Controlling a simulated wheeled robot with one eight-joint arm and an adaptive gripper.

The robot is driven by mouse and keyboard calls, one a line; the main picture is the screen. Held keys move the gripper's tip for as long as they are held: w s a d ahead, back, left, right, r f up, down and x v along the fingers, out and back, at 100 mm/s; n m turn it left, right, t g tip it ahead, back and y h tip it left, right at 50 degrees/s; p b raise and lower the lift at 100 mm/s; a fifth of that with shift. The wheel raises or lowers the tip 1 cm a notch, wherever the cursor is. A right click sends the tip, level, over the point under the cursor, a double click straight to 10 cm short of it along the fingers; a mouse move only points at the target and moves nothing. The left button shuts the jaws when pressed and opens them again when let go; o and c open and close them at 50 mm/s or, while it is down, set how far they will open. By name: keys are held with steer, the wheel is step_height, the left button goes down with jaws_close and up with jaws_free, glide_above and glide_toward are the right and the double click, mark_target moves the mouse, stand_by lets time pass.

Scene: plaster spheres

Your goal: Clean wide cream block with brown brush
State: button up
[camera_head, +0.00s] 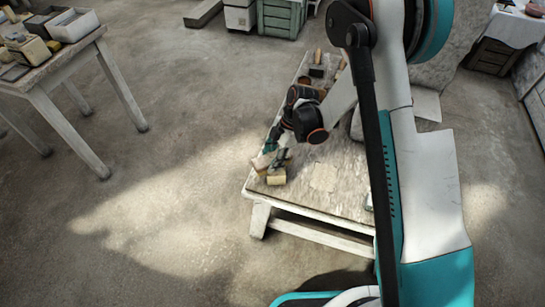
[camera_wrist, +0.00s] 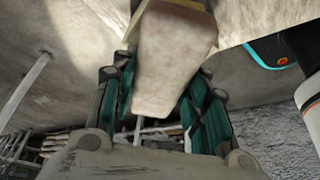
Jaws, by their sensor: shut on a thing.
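My gripper (camera_head: 271,157) is at the near left corner of the low table (camera_head: 324,203). In the wrist view its two green fingers (camera_wrist: 163,115) are shut on a pale, worn, tapering piece (camera_wrist: 172,60), which looks like the handle of the brush. In the head view the held piece (camera_head: 262,161) shows small and pale beside the fingers, at the table's edge. A cream block (camera_head: 276,177) is on the table corner, just in front of the gripper. Whether the brush touches the block cannot be told. The bristles are not clear.
Several small brown and dark items (camera_head: 317,71) lie at the table's far end. Another table (camera_head: 55,72) with boxes stands at the left. The floor between is clear.

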steer(key=shift+d, duration=0.1)
steer(key=shift+w+d, duration=0.5)
steer(key=shift+d, duration=0.4)
steer(key=shift+a, duration=0.15)
steer(key=shift+s+a, duration=0.3)
steer(key=shift+a, duration=0.35)
steer(key=shift+s+a, duration=0.35)
steer(key=shift+a, duration=0.25)
steer(key=shift+s+a, duration=0.3)
steer(key=shift+a, duration=0.35)
steer(key=shift+d, duration=0.15)
steer(key=shift+w+d, duration=0.3)
steer(key=shift+d, duration=0.35)
steer(key=shift+w+d, duration=0.35)
steer(key=shift+d, duration=0.25)
steer(key=shift+w+d, duration=0.3)
steer(key=shift+d, duration=0.35)
